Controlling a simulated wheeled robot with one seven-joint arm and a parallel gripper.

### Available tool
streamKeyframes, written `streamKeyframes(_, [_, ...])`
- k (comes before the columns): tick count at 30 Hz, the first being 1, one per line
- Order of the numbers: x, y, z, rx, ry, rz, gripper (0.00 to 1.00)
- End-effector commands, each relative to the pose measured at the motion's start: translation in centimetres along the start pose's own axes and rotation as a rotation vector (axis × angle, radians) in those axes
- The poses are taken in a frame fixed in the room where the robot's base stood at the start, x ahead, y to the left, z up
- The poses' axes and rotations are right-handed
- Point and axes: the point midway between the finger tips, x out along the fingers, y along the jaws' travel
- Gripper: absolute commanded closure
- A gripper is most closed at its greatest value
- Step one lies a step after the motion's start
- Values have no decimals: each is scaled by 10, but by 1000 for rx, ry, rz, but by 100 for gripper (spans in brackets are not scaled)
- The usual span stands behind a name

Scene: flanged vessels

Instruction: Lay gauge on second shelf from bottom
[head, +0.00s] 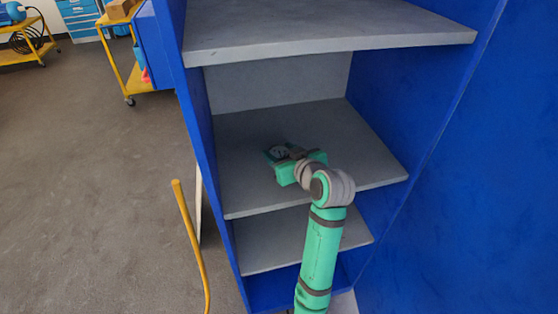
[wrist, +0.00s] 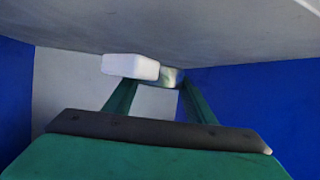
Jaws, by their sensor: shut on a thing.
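My gripper (head: 283,156) is at the end of my green arm, inside the blue shelf unit over a grey shelf (head: 250,190). A white block-like part shows beside a shiny metal part at the fingertips. I cannot tell whether the gauge touches the shelf.
Another grey shelf (head: 330,40) lies above, and a lower one (head: 270,252) below. Blue side walls (head: 440,120) bound the space. The shelf around my gripper looks clear. A yellow bar (head: 190,240) stands left of the unit, and a yellow cart (head: 125,60) is farther back.

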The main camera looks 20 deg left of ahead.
Motion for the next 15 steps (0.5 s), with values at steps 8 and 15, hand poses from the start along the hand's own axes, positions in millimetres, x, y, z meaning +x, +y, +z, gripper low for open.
streamKeyframes(8, [18, -2, 30, 2, -2, -2, 79])
streamKeyframes(15, [20, -1, 32, -1, 0, -1, 79])
